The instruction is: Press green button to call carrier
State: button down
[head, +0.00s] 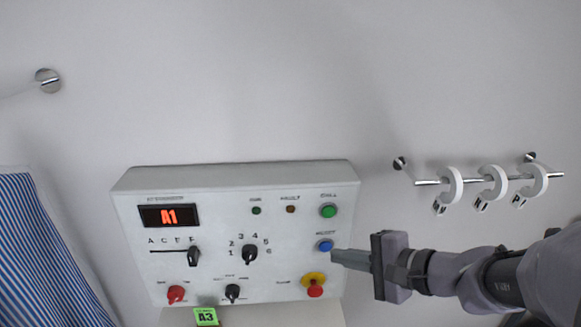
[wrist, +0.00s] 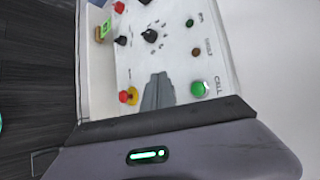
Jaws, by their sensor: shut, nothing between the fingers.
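The green button (head: 328,211) is at the upper right of the white control panel (head: 140,284), under a label that reads CALL in the wrist view. The green button also shows in the wrist view (wrist: 200,89), to the right of the fingers. My gripper (head: 334,257) is shut and empty. In the head view its tip is just beside and below the blue button (head: 325,245), below the green button. I cannot tell whether the tip touches the panel. In the wrist view the shut fingers (wrist: 158,88) hide the blue button.
A red display (head: 170,216) reads A1. A red knob on a yellow base (head: 314,285) is below the blue button. White rings (head: 491,183) hang on a rail at right; striped cloth (head: 40,250) hangs left.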

aim_at(337, 223)
jog(key=shift+w+d+r, duration=0.2)
jog(key=shift+w+d, duration=0.15)
jog(key=shift+d, duration=0.05)
jog(key=shift+w+p, duration=1.05)
jog(key=shift+w, duration=3.4)
jog(key=shift+w, duration=0.1)
jog(key=shift+w+b, duration=0.3)
